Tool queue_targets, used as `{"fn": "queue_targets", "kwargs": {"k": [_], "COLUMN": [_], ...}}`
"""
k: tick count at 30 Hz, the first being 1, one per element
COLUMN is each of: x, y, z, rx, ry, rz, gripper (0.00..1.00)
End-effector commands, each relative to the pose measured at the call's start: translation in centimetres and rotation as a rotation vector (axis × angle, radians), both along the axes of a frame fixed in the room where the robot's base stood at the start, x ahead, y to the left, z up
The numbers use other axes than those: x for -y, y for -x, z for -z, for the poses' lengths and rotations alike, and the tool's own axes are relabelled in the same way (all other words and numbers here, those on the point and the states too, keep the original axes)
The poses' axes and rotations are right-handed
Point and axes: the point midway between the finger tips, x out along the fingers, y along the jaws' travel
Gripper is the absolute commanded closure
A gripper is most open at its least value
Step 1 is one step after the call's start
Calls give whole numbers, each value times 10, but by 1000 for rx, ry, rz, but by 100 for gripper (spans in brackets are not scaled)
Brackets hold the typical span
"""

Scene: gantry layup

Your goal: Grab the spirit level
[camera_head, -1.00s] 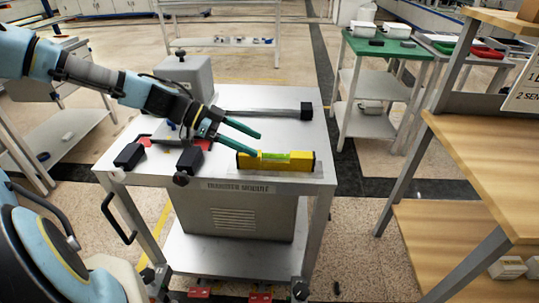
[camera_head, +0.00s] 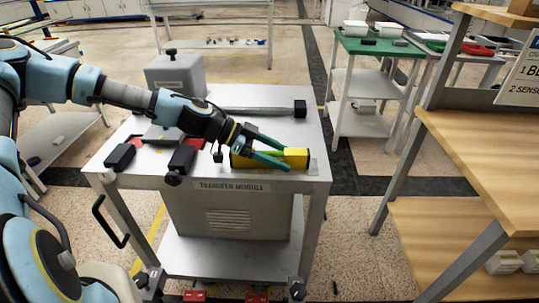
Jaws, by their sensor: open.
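The spirit level (camera_head: 297,158) is a short yellow bar with dark ends. It lies on the front right of the grey transfer module cart top (camera_head: 316,122). My gripper (camera_head: 286,157) has two green fingers and reaches over the level from the left. It is open, and its fingers overlap the middle and left of the level, hiding the green vial area. I cannot tell whether the fingers touch it.
A grey bar with a black end block (camera_head: 299,109) lies behind the level. A grey box (camera_head: 176,75) stands at the back left. Black and red clamps (camera_head: 184,157) sit at the front left. A wooden shelf unit (camera_head: 480,150) stands to the right.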

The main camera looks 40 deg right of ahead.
Motion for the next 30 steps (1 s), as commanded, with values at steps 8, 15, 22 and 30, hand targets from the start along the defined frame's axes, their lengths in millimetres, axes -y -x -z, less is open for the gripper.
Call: {"fn": "queue_targets", "kwargs": {"k": [8,15,22,30], "x": [2,1,1,1], "y": [1,1,1,1], "z": [2,2,2,2], "rx": [0,0,0,1], "ry": [0,0,0,-1], "rz": [-1,0,0,0], "gripper": [27,54,80,100]}}
